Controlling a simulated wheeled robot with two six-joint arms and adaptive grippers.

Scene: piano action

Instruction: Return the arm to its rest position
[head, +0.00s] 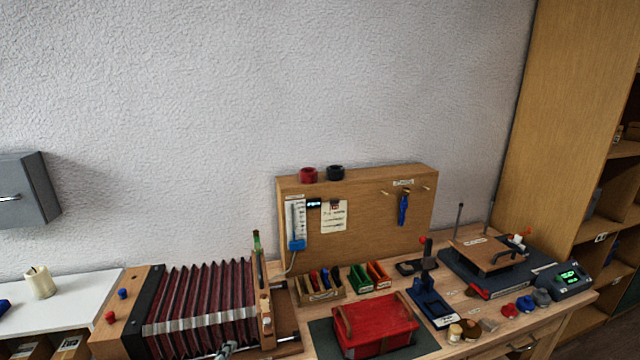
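Neither of my arms nor grippers can be made out in the head view, so I cannot see what they hold. A small grey metal part (228,349) shows at the bottom edge in front of the bellows; I cannot tell what it belongs to. The workbench (470,352) fills the lower right. Dark red pleated bellows (205,292) lie between wooden end boards at the lower left. A red box with wooden edges (375,325) stands on a dark mat at the front middle.
A wooden back panel (370,230) rises behind the bench with a blue tool hanging on it. Small coloured bins (345,283), a blue stand (432,303), a dark press (490,258) and a digital meter (567,281) crowd the bench. A tall shelf (570,130) bounds the right.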

